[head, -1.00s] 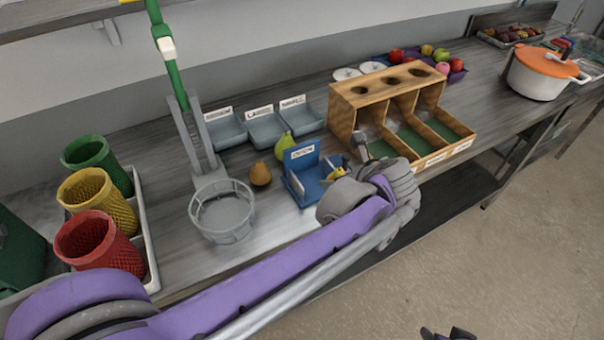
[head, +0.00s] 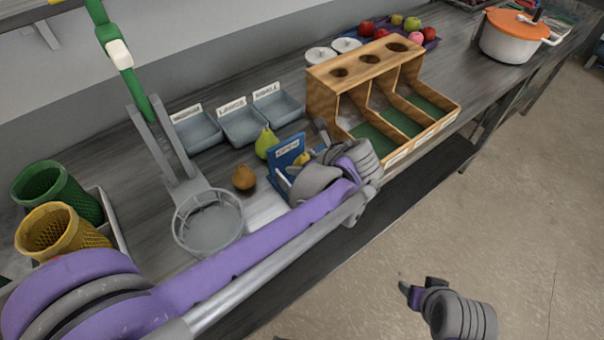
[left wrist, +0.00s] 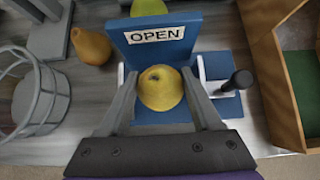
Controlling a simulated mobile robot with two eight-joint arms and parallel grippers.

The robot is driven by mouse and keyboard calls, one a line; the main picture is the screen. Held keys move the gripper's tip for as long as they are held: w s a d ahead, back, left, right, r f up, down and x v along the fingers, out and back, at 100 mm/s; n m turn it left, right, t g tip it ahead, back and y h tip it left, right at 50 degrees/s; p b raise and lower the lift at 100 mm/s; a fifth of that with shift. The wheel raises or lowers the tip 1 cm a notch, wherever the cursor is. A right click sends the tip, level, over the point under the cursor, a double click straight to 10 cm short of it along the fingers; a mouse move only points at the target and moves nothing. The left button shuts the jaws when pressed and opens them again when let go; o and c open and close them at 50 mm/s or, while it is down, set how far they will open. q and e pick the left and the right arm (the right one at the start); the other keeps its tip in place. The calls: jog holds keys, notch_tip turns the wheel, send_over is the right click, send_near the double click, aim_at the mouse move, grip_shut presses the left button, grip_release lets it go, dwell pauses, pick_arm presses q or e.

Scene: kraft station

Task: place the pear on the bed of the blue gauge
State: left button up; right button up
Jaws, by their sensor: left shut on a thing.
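A yellow pear (left wrist: 161,88) is between the two fingers of my left gripper (left wrist: 160,98), which is shut on it. The blue gauge (left wrist: 160,42) has an upright back plate marked OPEN and a flat blue bed. The pear is in front of the plate and over the bed; whether it touches the bed I cannot tell. In the head view the gauge (head: 286,151) is partly hidden by my left gripper (head: 303,163), and only a little of the pear shows. My right gripper (head: 420,287) is low at the right over the floor, away from the table.
A brown pear (head: 244,178) and a green pear (head: 266,142) stand left of the gauge. A round wire basket (head: 208,226) is nearer the left. A wooden bin rack (head: 322,98) stands close on the right. Grey trays (head: 243,126) lie behind.

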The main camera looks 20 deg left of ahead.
pick_arm(q)
jog(key=shift+w+a+f, duration=0.1)
jog(key=shift+f, duration=2.1)
jog(key=shift+f, duration=0.1)
jog(key=o, duration=1.1)
jog(key=shift+r, duration=0.2)
jog(key=v, duration=1.2)
jog(key=shift+f, duration=0.1)
